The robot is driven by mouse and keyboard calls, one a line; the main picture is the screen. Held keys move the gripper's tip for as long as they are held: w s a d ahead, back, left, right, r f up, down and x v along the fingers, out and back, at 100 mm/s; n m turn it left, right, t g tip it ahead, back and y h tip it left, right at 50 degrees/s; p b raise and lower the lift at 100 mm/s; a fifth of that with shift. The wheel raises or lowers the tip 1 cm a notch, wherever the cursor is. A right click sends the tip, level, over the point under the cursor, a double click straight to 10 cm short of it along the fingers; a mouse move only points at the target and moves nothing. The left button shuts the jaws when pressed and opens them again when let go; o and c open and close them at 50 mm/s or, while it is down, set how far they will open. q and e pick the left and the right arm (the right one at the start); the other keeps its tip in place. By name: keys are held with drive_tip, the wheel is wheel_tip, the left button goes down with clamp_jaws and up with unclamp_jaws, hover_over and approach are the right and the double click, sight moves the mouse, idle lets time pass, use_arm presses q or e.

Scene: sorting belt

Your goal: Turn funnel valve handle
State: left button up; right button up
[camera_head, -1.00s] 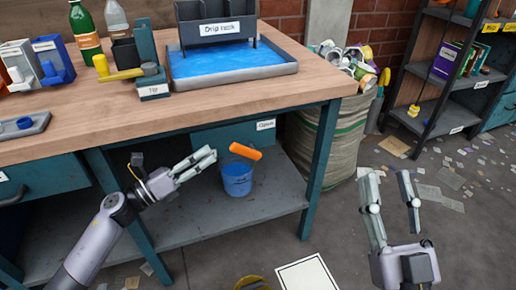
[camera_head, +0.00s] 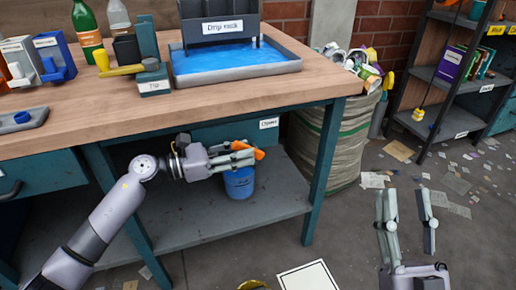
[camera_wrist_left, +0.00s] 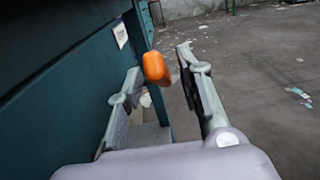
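An orange bar (camera_head: 259,154), which looks like a valve handle, sticks out under the bench top above a blue bucket (camera_head: 239,184). A funnel itself is not clearly visible. My left gripper (camera_head: 246,153) is at the bar and hides part of it in the head view. In the left wrist view, the orange bar (camera_wrist_left: 156,68) shows between the two spread fingers, with gaps on both sides. Whether it lies fully between the fingertips or just beyond them I cannot tell. My right gripper (camera_head: 405,193) is open and empty over the floor at the right.
The bench (camera_head: 180,112) overhangs the left arm, and its front right leg (camera_head: 322,175) stands right of the bucket. A full sack (camera_head: 343,140) is behind the leg.

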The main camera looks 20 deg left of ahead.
sight(258, 150)
use_arm(q)
drive_tip(key=shift+x, duration=2.35)
clamp_jaws()
